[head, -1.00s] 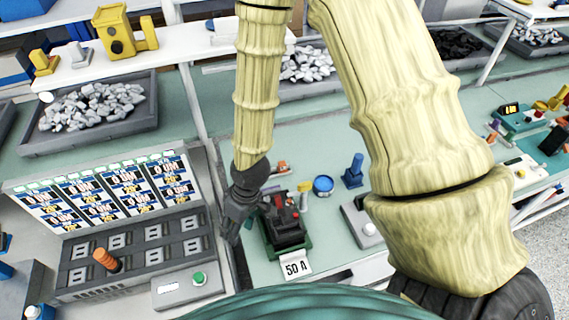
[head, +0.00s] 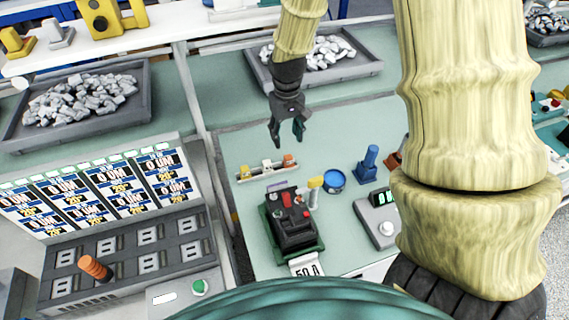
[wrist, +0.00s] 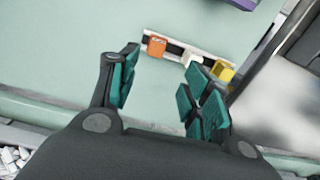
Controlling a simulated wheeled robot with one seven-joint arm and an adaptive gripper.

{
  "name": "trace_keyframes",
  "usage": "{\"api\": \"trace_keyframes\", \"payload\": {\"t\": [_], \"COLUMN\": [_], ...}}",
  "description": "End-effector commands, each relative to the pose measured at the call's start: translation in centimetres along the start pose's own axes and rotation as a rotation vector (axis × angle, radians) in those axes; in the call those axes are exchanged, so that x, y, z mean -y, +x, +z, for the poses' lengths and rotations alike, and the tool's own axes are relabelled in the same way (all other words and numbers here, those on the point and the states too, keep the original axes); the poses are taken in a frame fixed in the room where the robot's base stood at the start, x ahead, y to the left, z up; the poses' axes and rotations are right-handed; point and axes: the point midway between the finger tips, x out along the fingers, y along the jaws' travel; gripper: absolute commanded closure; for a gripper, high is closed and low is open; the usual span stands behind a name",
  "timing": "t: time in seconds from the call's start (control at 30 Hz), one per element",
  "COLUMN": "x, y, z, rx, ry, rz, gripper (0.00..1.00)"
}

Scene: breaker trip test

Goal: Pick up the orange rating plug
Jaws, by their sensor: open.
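The orange rating plug (head: 289,160) sits at the right end of a white rail (head: 252,173) on the green bench top. A white plug (head: 267,166) and a yellow plug (head: 243,171) are also on the rail. In the wrist view the orange plug (wrist: 157,46) is at the rail's left end, beyond my fingers, with the yellow plug (wrist: 223,71) at the right end. My gripper (head: 288,142) is open and empty, apart from the plugs. It also shows in the wrist view (wrist: 160,82), with the white plug partly behind its right finger.
A breaker (head: 292,220) in a green cradle stands in front of the rail. A blue round container (head: 334,181), a blue upright tool (head: 369,162) and a grey meter box (head: 378,215) are to the right. A panel with an orange handle (head: 95,268) is at left.

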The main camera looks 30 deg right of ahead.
Motion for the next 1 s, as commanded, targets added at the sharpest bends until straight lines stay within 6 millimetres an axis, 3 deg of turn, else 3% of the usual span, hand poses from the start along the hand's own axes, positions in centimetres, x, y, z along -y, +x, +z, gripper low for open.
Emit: {"api": "trace_keyframes", "payload": {"t": [0.17,0.3,0.6,1.0], "x": [-1.4,-1.6,-1.6,-1.3], "y": [0.3,1.8,4.7,6.2], "z": [0.1,0.3,0.3,0.3], "rx": [0.014,0.016,0.014,0.014], "ry": [0.05,0.054,0.053,0.048], "rz": [0.0,0.0,0.0,0.0], "gripper": [0.52,0.52,0.52,0.52]}}
